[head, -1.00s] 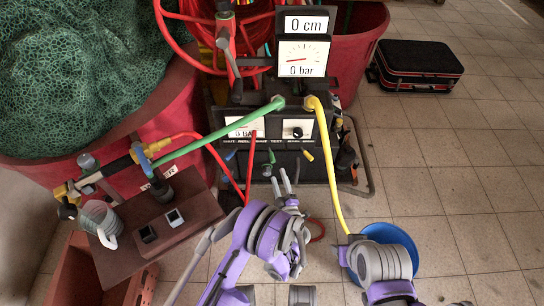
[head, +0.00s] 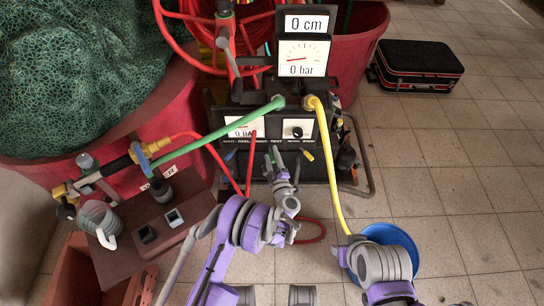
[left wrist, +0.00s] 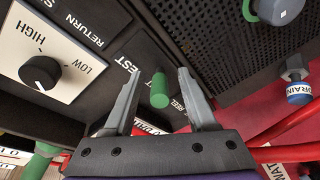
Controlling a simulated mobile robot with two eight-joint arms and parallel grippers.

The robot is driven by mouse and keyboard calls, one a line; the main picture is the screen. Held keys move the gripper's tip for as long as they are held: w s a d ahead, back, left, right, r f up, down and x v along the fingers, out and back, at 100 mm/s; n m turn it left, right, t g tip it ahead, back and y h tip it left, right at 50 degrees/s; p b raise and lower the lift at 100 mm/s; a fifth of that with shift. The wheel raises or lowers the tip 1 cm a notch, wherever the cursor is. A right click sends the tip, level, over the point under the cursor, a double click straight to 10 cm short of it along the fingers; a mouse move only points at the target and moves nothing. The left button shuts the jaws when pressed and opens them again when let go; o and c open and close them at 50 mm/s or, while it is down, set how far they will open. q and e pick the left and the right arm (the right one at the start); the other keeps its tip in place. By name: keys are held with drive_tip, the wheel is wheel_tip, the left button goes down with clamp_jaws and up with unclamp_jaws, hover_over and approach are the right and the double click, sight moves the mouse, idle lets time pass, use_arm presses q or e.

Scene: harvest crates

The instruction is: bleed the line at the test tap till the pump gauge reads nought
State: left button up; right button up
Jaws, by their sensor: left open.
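My left gripper (head: 274,156) is at the front of the pump panel (head: 262,165). In the left wrist view its two fingers (left wrist: 161,66) are open, one on each side of a green knob (left wrist: 159,90) beside the label TEST. I cannot tell whether they touch it. The upper gauge (head: 301,56) has a red needle pointing left and the figure 0 bar. A lower gauge (head: 243,127) on the panel reads 0 BAR. My right gripper (head: 341,256) is by the blue tub; its jaws are unclear.
A dial marked HIGH and LOW (left wrist: 42,73) and a blue DRAIN fitting (left wrist: 298,92) flank the left gripper. Green (head: 215,132) and yellow (head: 328,170) hoses leave the panel top. A blue tub (head: 405,238) stands at right.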

use_arm(q)
clamp_jaws()
drive_tip(key=h, duration=0.1)
drive_tip(key=a+m+h+b, duration=0.1)
drive_tip(key=shift+t+h, duration=0.3)
drive_tip(key=m+h, duration=0.1)
drive_tip(key=h, duration=0.1)
drive_tip(key=m+h, duration=0.1)
drive_tip(key=shift+a+r+m+h, duration=0.15)
drive_tip(key=shift+a+m+h, duration=0.05)
drive_tip(key=shift+m+h, duration=0.2)
